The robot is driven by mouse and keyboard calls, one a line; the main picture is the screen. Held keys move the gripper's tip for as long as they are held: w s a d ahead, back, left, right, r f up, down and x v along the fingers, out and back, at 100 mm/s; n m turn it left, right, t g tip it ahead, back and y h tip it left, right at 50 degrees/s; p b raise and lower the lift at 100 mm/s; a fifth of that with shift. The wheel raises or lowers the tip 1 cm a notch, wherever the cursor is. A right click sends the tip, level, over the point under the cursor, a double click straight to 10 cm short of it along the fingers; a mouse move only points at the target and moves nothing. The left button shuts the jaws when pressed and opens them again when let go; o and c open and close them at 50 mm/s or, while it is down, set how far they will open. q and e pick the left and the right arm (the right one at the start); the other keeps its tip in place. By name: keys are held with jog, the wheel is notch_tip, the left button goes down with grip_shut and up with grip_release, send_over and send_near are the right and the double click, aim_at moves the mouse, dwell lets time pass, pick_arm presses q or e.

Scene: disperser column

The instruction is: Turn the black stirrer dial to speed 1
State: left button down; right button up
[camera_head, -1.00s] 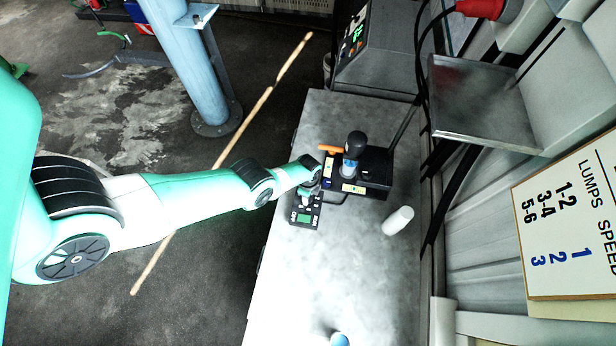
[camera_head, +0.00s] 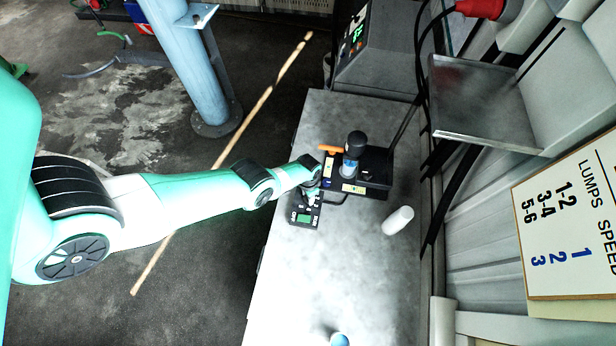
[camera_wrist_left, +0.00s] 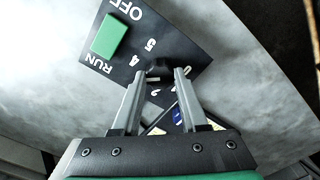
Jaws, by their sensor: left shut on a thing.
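The dark control panel (camera_head: 302,218) with a green display or switch lies flat on the bench, and my left gripper (camera_head: 311,194) is down at its far right part. In the left wrist view the panel shows a green switch (camera_wrist_left: 109,34), the words RUN and OFF, and printed speed numbers. The black stirrer dial (camera_wrist_left: 158,67) sits between the tips of my left gripper (camera_wrist_left: 162,73), which is shut on it. The fingers hide part of the number ring, so I cannot tell which number the dial points to. My right gripper is not in view.
A black device (camera_head: 374,172) with a dark-capped bottle (camera_head: 354,152) and an orange handle stands just beyond the panel. A white cylinder (camera_head: 397,220) lies to the right. A sign (camera_head: 572,225) pairs lumps with speeds. The near bench (camera_head: 300,285) is mostly clear.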

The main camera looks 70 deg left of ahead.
pick_arm(q)
jog(key=n, duration=1.2)
jog(key=shift+n, duration=0.4)
jog(key=n, duration=1.1)
jog(key=shift+n, duration=0.4)
jog(key=shift+c, duration=2.2)
grip_release()
